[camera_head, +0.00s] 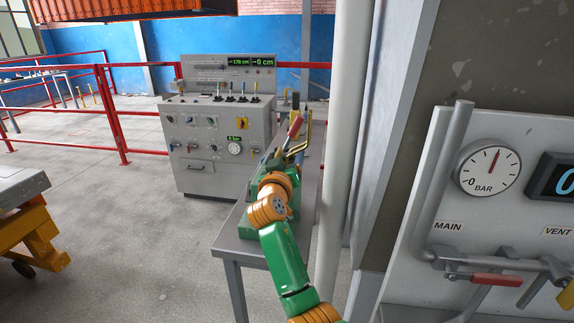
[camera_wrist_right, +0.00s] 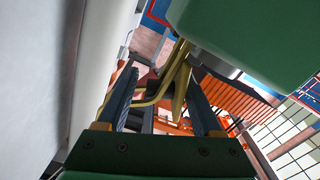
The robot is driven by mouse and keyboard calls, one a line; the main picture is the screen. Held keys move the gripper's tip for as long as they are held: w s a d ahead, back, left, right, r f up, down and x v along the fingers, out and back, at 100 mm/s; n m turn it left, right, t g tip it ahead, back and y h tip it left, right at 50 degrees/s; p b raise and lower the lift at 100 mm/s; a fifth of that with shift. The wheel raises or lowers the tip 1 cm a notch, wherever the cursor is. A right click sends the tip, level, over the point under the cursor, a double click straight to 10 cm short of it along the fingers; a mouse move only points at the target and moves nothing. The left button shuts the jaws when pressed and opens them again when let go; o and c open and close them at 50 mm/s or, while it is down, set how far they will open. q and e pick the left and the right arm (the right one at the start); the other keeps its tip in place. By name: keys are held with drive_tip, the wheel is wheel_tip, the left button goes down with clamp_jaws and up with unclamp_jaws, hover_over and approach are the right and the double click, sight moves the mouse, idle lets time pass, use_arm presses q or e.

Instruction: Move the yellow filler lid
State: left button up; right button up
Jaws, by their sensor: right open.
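My right arm, green and orange, reaches away from me over a narrow grey bench. My right gripper (camera_head: 286,150) is at the bench's far part, partly hidden by its own wrist. A yellow bent bar, seemingly part of the yellow filler lid (camera_head: 309,131), shows just beyond and right of the gripper. In the right wrist view, the two dark fingers of the open gripper (camera_wrist_right: 158,68) stand apart, and the yellow bar (camera_wrist_right: 173,78) runs between them. I cannot tell whether a finger touches it. My left gripper is not in view.
The grey bench (camera_head: 235,247) stands beside a pale vertical pipe (camera_head: 343,150). A red handle (camera_head: 295,124) rises close to the gripper. A grey control console (camera_head: 208,146) stands behind left. A panel with a gauge (camera_head: 488,170) is at right.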

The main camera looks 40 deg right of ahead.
sight(288, 159)
drive_tip(key=b+v, duration=0.1)
drive_tip(key=v, duration=0.3)
drive_tip(key=shift+s, duration=0.1)
drive_tip(key=shift+r, duration=0.15)
drive_tip(key=a+r+t, duration=0.1)
drive_tip(key=a+r, duration=0.3)
drive_tip(key=shift+g, duration=0.7)
drive_tip(key=d+f, duration=0.1)
drive_tip(key=w+d+f+p, duration=0.1)
drive_tip(key=d, duration=0.1)
drive_tip(key=d+f+p, duration=0.1)
drive_tip(key=d, duration=0.1)
drive_tip(key=shift+w+d+f, duration=0.2)
drive_tip(key=shift+w+f, duration=0.05)
drive_tip(key=shift+f, duration=0.05)
drive_tip(key=shift+w+d+f, duration=0.15)
drive_tip(key=shift+w+d, duration=0.05)
clamp_jaws()
